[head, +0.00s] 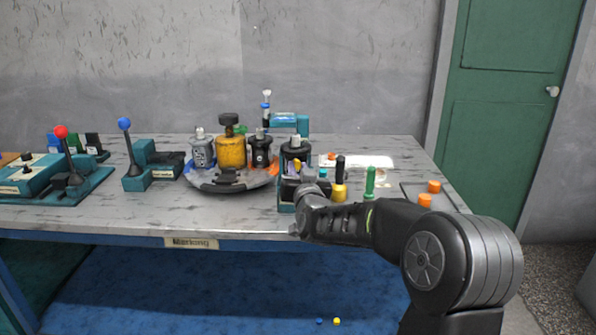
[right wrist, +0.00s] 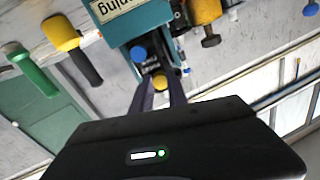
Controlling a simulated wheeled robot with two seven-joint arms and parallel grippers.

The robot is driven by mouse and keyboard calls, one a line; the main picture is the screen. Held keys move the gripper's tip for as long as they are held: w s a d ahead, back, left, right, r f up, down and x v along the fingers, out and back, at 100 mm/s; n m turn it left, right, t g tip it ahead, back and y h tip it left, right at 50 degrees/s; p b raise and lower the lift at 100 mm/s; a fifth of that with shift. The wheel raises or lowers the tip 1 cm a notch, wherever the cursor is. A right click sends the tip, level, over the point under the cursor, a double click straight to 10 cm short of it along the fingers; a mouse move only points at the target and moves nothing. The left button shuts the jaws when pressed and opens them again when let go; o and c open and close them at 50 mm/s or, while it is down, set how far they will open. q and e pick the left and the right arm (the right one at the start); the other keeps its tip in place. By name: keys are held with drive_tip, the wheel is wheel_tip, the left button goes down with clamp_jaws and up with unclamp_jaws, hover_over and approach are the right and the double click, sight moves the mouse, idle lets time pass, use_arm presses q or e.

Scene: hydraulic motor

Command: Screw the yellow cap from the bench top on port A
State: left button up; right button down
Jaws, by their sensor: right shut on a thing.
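A yellow cap (right wrist: 160,82) sits between the fingertips of my right gripper (right wrist: 160,88) in the right wrist view, and the gripper is shut on it. The cap is at the dark face of the hydraulic motor on a teal stand (right wrist: 138,22); I cannot tell whether it touches a port. A blue cap (right wrist: 138,53) is on the same face, beside the yellow one. The port letters are not readable. In the head view my right gripper (head: 307,182) is at the stand (head: 286,196), and my wrist hides much of it. My left gripper is not in view.
Orange caps (head: 433,186) lie further right. A round tray (head: 215,187) with several parts is left. Small blue (head: 319,321) and yellow (head: 337,321) things lie low under the bench.

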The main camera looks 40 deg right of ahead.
drive_tip(key=shift+w+d, duration=0.15)
drive_tip(key=shift+w, duration=0.1)
idle(0.3)
drive_tip(key=c, duration=1.5)
unclamp_jaws()
drive_tip(key=shift+s, duration=0.15)
drive_tip(key=shift+s+r, duration=0.1)
drive_tip(key=shift+s, duration=0.05)
